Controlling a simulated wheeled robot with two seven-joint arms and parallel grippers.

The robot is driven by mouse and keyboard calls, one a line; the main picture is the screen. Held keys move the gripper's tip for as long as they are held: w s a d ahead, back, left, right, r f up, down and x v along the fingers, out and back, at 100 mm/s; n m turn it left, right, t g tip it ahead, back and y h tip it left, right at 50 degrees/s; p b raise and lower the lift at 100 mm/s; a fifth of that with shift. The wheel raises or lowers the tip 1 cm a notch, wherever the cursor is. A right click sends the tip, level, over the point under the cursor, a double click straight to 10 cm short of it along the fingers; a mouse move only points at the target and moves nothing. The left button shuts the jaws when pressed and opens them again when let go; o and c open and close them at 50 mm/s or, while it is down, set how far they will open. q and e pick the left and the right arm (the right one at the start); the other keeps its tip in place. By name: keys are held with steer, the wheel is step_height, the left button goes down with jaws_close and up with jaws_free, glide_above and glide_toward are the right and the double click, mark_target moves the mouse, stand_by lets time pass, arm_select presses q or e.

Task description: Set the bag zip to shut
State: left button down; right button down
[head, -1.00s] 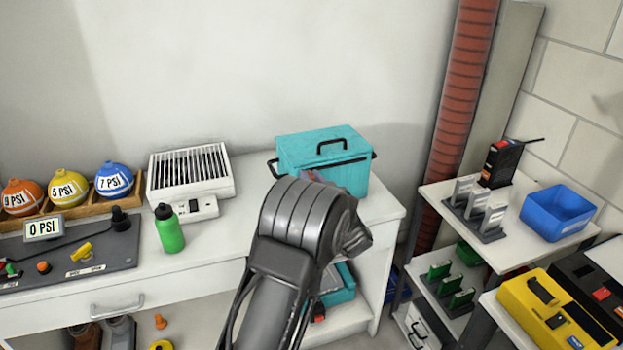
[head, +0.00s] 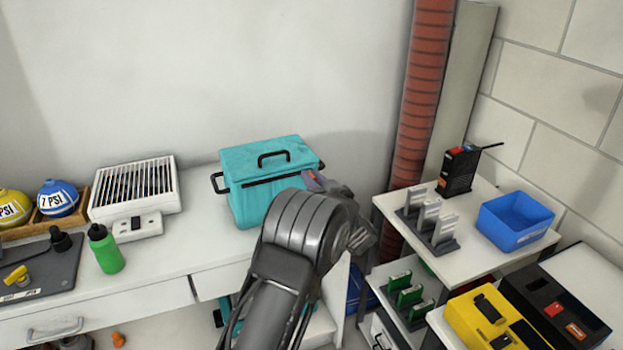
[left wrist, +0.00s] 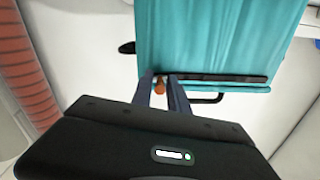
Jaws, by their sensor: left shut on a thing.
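The teal bag (head: 262,205) stands upright on the white counter, with a black handle on top and one at its left end. The dark zip strip (head: 270,180) runs across its front; it also shows in the left wrist view (left wrist: 225,78). My left gripper (head: 318,183) is at the bag's right front end. In the left wrist view, the fingers (left wrist: 163,90) are shut on a small orange zip pull (left wrist: 159,87) at one end of the dark strip. My left arm hides the bag's lower right front. My right gripper is not in view.
A green bottle (head: 106,250) and a white vented box (head: 134,196) stand left of the bag. A red ribbed duct (head: 425,90) rises behind on the right. Shelves on the right hold a blue bin (head: 515,222) and a yellow case (head: 482,318). Counter between box and bag is clear.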

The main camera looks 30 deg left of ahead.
arm_select(q)
steer(key=shift+w+d, duration=0.1)
steer(key=shift+w, duration=0.1)
steer(key=c, duration=1.5)
jaws_free()
steer(key=v, duration=0.7)
steer(key=shift+s+d, duration=0.25)
steer(key=shift+d, duration=0.1)
